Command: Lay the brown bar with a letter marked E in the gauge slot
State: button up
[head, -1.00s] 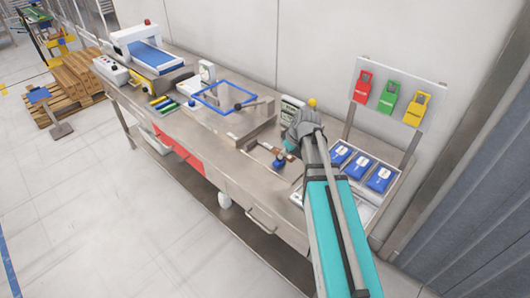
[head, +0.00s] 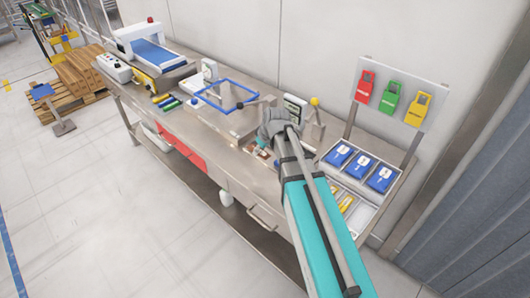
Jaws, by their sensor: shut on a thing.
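My gripper (head: 268,138) is over the right part of the steel bench (head: 225,165), left of the small grey display unit. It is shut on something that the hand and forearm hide. A small brown and white patch (head: 262,153) shows just below the gripper; I cannot tell whether it is the brown bar or part of the gauge. The letter E cannot be read anywhere, and the gauge slot cannot be made out behind my arm.
A blue square frame (head: 226,94) on a steel block is left of the gripper. Several coloured bars (head: 166,102) lie farther left. A yellow-knobbed stand (head: 314,102) and a tray with blue packs (head: 380,178) are right. The bench's front strip is clear.

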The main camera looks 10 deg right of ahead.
jog(key=a, duration=0.4)
jog(key=shift+w+r, duration=0.15)
jog(key=shift+r, duration=0.05)
jog(key=w+d+f+b, duration=0.2)
jog(key=w, duration=0.1)
jog(key=w+d+f+b, duration=0.2)
jog(key=w+f+b, duration=0.1)
jog(key=w+d+f+b, duration=0.3)
jog(key=w, duration=0.1)
jog(key=shift+w+d+f+b, duration=0.25)
jog(key=shift+w+f+b, duration=0.15)
jog(key=shift+f, duration=0.1)
dwell(0.3)
